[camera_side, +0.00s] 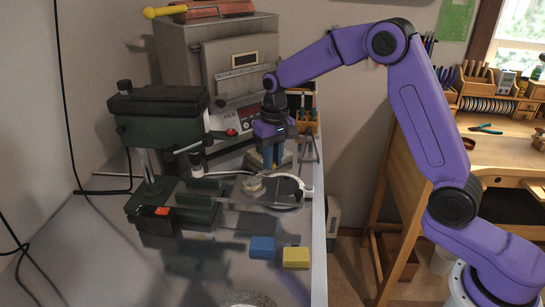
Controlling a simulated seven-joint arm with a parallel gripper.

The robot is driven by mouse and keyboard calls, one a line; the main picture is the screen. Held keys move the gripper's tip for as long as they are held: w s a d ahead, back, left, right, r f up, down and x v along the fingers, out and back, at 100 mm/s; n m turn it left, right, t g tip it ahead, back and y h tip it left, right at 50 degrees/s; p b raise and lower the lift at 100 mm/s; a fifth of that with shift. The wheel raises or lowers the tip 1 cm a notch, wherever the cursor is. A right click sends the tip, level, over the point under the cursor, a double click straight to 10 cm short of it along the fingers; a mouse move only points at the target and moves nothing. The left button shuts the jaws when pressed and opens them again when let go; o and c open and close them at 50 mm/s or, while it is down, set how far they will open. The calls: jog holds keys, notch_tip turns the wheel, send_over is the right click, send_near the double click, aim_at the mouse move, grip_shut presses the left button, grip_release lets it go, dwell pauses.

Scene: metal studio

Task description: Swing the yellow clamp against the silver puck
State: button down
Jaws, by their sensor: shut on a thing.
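My gripper (266,153), a purple hand with blue fingers, points down over the far right of the grey bench. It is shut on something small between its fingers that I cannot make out. A pale beige block shape (284,160) shows around and behind the fingertips. Just in front of the fingers, a small pale round piece (252,185), possibly the silver puck, sits near a flat dark round plate. I cannot clearly pick out the yellow clamp; it may be hidden by the fingers or too small to tell.
A green drill press (160,105) with a vise stands left. A grey kiln (222,60) stands behind. A white curved bar (305,188) lies right of the plate. A blue block (262,247) and a yellow block (296,257) lie in front. The bench's right edge is close.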

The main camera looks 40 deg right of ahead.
jog(key=c, duration=1)
grip_release()
jog(key=shift+r, duration=0.1)
notch_tip(320, 180, up, 17)
jog(key=shift+d+r, duration=0.15)
jog(key=shift+d, duration=0.3)
jog(key=s+a+f+n, duration=0.2)
jog(key=s+a+n, duration=0.15)
jog(key=s, duration=0.45)
jog(key=s+d+f+n, duration=0.2)
jog(key=s+f+n, duration=0.1)
jog(key=s, duration=0.6)
jog(key=s+d+f+n, duration=0.2)
jog(key=s+f+n, duration=0.1)
jog(key=s, duration=0.7)
jog(key=s+d+f+n, duration=0.3)
jog(key=s+f+n, duration=0.1)
jog(key=s, duration=0.6)
jog(key=shift+s+f, duration=0.25)
jog(key=shift+f, duration=0.6)
